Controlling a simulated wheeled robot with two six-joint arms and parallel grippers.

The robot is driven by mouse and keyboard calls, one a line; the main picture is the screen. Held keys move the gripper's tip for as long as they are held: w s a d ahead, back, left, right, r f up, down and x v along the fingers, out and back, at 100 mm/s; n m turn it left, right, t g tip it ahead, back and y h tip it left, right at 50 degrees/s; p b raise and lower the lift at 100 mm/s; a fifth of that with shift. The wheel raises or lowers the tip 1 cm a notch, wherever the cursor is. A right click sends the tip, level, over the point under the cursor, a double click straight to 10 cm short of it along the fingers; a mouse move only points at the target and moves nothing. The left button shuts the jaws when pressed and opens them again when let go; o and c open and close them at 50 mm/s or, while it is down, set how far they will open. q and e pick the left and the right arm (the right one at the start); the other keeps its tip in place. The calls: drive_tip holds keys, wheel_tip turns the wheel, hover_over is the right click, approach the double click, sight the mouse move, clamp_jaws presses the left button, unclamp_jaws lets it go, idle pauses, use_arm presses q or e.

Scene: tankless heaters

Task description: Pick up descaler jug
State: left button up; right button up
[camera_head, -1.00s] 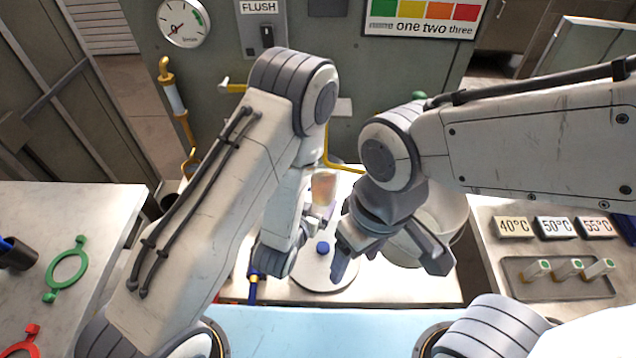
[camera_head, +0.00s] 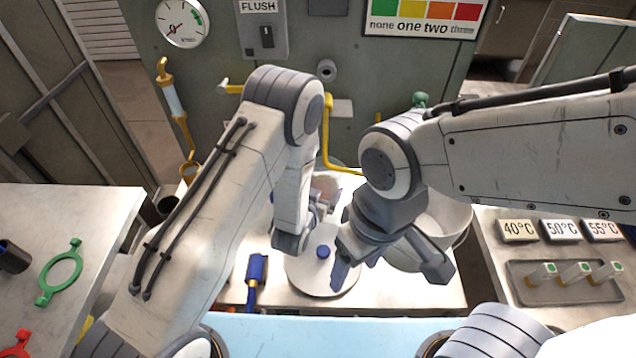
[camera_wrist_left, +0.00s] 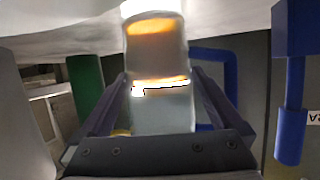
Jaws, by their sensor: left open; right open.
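A translucent jug-like container (camera_wrist_left: 158,60), orange in its upper part and pale below, stands in the left wrist view; I take it to be the descaler jug. My left gripper (camera_wrist_left: 160,100) is open, with a dark finger on each side of the container. Whether the fingers touch it I cannot tell. In the head view my left arm largely hides this gripper and the container. My right gripper (camera_head: 391,264) is open and empty in the head view, above the counter in front of a white bucket.
The white bucket (camera_head: 450,215) stands behind my right gripper.

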use_arm(q)
drive_tip(key=shift+w+d+f, duration=0.15)
drive_tip(key=shift+w+f, duration=0.05)
drive_tip(key=shift+w, duration=0.35)
drive_tip(key=c, duration=1.3)
drive_tip(key=shift+c, duration=1.3)
drive_tip(key=shift+r, duration=0.15)
